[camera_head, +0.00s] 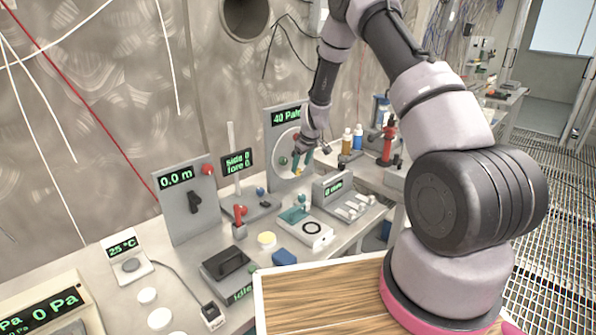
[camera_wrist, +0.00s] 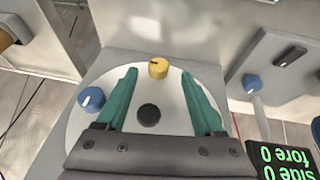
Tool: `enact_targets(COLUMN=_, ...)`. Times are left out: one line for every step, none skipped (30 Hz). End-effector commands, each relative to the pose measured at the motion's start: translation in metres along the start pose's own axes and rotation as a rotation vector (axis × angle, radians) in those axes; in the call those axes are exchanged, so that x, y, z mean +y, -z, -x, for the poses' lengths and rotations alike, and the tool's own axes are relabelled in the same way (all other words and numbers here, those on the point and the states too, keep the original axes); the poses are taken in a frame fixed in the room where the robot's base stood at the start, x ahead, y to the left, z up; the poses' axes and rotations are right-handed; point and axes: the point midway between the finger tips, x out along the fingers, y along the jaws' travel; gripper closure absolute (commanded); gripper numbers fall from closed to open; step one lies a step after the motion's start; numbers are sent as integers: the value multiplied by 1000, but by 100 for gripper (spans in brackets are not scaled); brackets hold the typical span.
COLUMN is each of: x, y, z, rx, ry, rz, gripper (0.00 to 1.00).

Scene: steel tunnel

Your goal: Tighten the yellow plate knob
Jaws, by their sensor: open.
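The yellow plate knob (camera_wrist: 158,68) has a dark mark on its top and sits near the far rim of a round white plate (camera_wrist: 75,122) in the wrist view. A blue knob (camera_wrist: 91,98) and a black knob (camera_wrist: 149,115) sit on the same plate. My gripper (camera_wrist: 160,74) is open, its two teal fingers spread on either side of the yellow knob in the picture. A gap shows on both sides; I cannot tell the depth between tips and knob.
The "Side/fore" display (camera_head: 238,162) and the "0.0 m" panel (camera_head: 186,205) stand left of the plate's panel. A small display box (camera_head: 333,188) stands to its right. A red device (camera_head: 388,140) and bottles (camera_head: 358,138) stand farther right. A wooden board (camera_head: 320,295) lies in front.

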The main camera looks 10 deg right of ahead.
Motion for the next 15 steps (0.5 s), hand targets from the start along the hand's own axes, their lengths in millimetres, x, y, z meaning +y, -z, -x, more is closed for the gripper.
enact_targets(x=0, y=-1, z=-10, rx=-1, ry=1, rz=1, gripper=31)
enact_targets(x=0, y=-1, z=-14, rx=-1, ry=0, rz=2, gripper=31)
enact_targets(x=0, y=0, z=-20, rx=-1, ry=0, rz=1, gripper=31)
enact_targets(x=0, y=0, z=-24, rx=0, ry=0, rz=1, gripper=31)
enact_targets(x=0, y=0, z=-27, rx=0, ry=-1, rz=2, gripper=31)
enact_targets(x=0, y=0, z=-30, rx=0, ry=-1, rz=2, gripper=31)
enact_targets(x=0, y=0, z=-33, rx=0, ry=-1, rz=2, gripper=31)
enact_targets(x=0, y=0, z=-35, rx=0, ry=-1, rz=2, gripper=31)
enact_targets(x=0, y=0, z=-36, rx=0, ry=-1, rz=2, gripper=31)
enact_targets(x=0, y=0, z=-37, rx=1, ry=-1, rz=2, gripper=31)
enact_targets(x=0, y=0, z=-38, rx=1, ry=-1, rz=2, gripper=31)
enact_targets(x=0, y=1, z=-38, rx=1, ry=-1, rz=3, gripper=31)
enact_targets(x=0, y=1, z=-39, rx=1, ry=-1, rz=3, gripper=31)
enact_targets(x=0, y=1, z=-39, rx=2, ry=-1, rz=3, gripper=31)
enact_targets(x=0, y=1, z=-38, rx=2, ry=-1, rz=3, gripper=31)
